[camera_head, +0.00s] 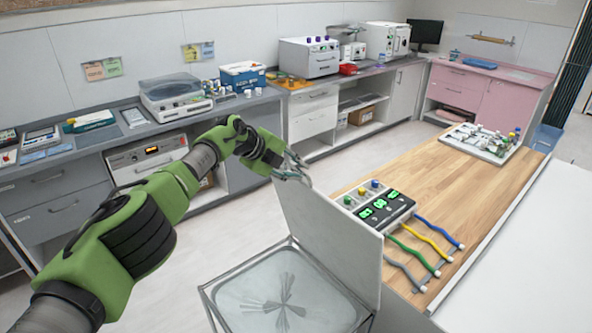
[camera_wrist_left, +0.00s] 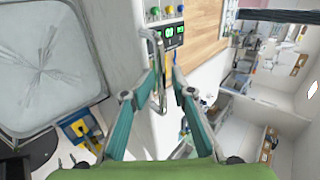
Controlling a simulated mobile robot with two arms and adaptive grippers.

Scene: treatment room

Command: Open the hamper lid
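The hamper (camera_head: 285,292) is a metal frame with a pale translucent bag, low at the bottom centre of the head view. Its pale grey lid (camera_head: 335,240) stands raised, roughly upright, on the right side beside the wooden counter. In the left wrist view the creased bag (camera_wrist_left: 45,65) fills the left, and the metal bar handle (camera_wrist_left: 157,65) shows near the lid (camera_wrist_left: 122,50). My left gripper (camera_head: 298,172) is at the lid's top edge. Its fingertips (camera_wrist_left: 165,72) lie either side of the handle with a gap between them. Contact cannot be told. My right gripper is not in view.
The wooden counter (camera_head: 450,190) holds a device with green displays (camera_head: 375,207), coloured cables (camera_head: 425,245) and a tray of items (camera_head: 482,142). Grey cabinets (camera_head: 60,195) line the back wall. Floor is clear between the hamper and the cabinets.

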